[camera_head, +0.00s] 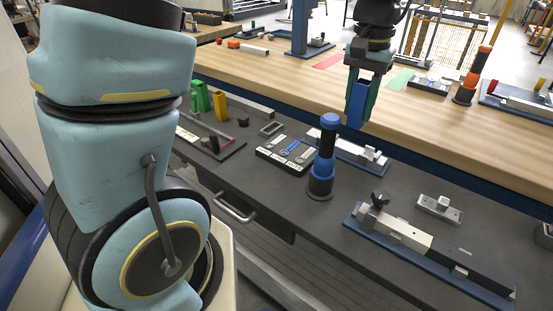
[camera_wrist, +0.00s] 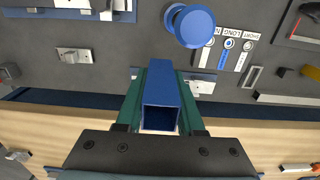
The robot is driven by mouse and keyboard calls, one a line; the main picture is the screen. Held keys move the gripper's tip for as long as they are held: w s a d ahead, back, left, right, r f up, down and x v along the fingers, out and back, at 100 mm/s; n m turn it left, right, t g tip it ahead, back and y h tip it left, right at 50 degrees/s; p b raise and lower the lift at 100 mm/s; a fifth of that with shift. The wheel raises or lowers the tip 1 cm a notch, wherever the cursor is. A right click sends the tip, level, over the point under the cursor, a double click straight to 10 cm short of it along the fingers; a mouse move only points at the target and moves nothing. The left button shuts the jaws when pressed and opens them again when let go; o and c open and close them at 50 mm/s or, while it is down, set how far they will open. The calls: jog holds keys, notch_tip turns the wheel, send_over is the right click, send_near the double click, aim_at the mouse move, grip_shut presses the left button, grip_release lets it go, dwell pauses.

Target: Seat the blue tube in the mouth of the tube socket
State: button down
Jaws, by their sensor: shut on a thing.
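My gripper (camera_head: 364,95) is shut on the blue tube (camera_head: 357,104), a hollow square tube with green fingers on either side. The tube hangs about upright, apparently above the dark bench near its far edge. In the wrist view the tube (camera_wrist: 160,90) points away from the camera, its open near end facing me. Below it a silver fixture on a blue base (camera_head: 360,152) is partly hidden by the tube in the wrist view. A small silver block on a plate (camera_head: 439,207) lies to the right. I cannot tell which fitting is the tube socket.
A blue-and-black post (camera_head: 323,160) stands upright left of the tube. A long blue-based fixture (camera_head: 430,255) lies at the front right. A wooden bench (camera_head: 275,62) runs behind. Dark bench surface is clear between fixtures.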

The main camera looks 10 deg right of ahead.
jog(key=b, duration=0.3)
send_near(341, 182)
notch_tip(341, 182, down, 5)
jog(key=shift+r+p, duration=0.1)
jog(key=shift+p, duration=0.7)
jog(key=c, duration=0.5)
grip_release()
